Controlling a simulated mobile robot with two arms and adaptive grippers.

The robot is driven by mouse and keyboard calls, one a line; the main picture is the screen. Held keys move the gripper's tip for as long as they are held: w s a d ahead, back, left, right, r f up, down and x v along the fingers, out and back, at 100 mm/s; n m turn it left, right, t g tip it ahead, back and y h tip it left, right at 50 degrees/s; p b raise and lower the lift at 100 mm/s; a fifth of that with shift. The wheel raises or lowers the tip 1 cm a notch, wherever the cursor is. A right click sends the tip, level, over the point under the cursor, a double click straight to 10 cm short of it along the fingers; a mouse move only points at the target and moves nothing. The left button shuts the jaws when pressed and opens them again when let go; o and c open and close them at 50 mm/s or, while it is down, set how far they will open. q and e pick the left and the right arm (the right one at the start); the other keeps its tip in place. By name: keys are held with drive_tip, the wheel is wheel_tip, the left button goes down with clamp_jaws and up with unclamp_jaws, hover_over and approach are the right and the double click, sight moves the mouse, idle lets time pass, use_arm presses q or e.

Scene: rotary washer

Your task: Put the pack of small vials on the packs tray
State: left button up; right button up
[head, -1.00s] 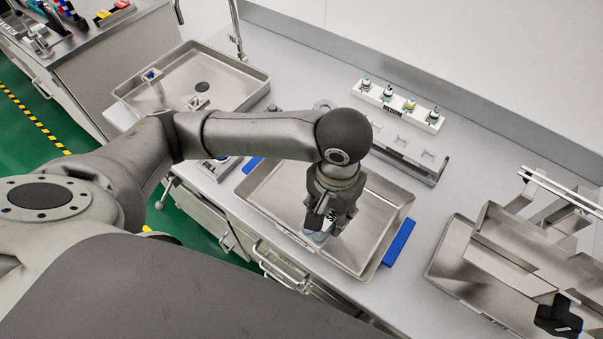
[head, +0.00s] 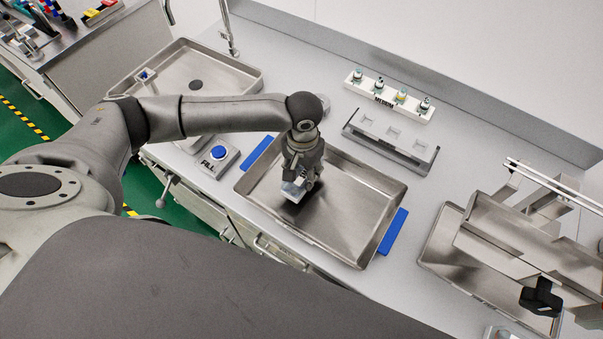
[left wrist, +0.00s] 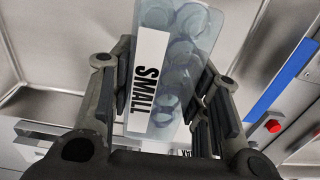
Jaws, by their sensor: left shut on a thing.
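The pack of small vials (left wrist: 185,60) is a clear, bluish blister pack with a white "SMALL" label in the left wrist view. It shows small and pale in the head view (head: 291,191). My left gripper (head: 296,184) is shut on it, with one finger on each side. It points down over the left part of a metal tray (head: 350,205) with blue handles, which seems to be the packs tray. A dark shadow lies on the tray floor beside the pack. I cannot tell whether the pack touches the floor. The rest of the tray looks empty. My right gripper is not in view.
A white "MEDIUM" rack (head: 389,98) with several vials and a grey holder (head: 390,140) stand behind the tray. A blue FILL button (head: 218,153) and a sink-like basin (head: 225,88) are to the left. A metal machine (head: 510,235) stands at the right.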

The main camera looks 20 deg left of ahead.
sight(301, 177)
use_arm(q)
drive_tip(key=shift+w+a+f, duration=0.25)
drive_tip(key=shift+a+f, duration=0.1)
drive_tip(key=shift+f, duration=0.1)
wheel_tip(301, 177, down, 2)
drive_tip(key=shift+f+p, duration=0.25)
drive_tip(key=shift+p, duration=0.05)
drive_tip(key=shift+f, duration=0.25)
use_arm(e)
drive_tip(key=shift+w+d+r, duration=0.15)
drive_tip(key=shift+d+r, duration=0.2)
use_arm(q)
drive_tip(key=shift+f, duration=0.3)
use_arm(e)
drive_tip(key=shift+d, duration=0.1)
use_arm(q)
drive_tip(key=o, duration=1.1)
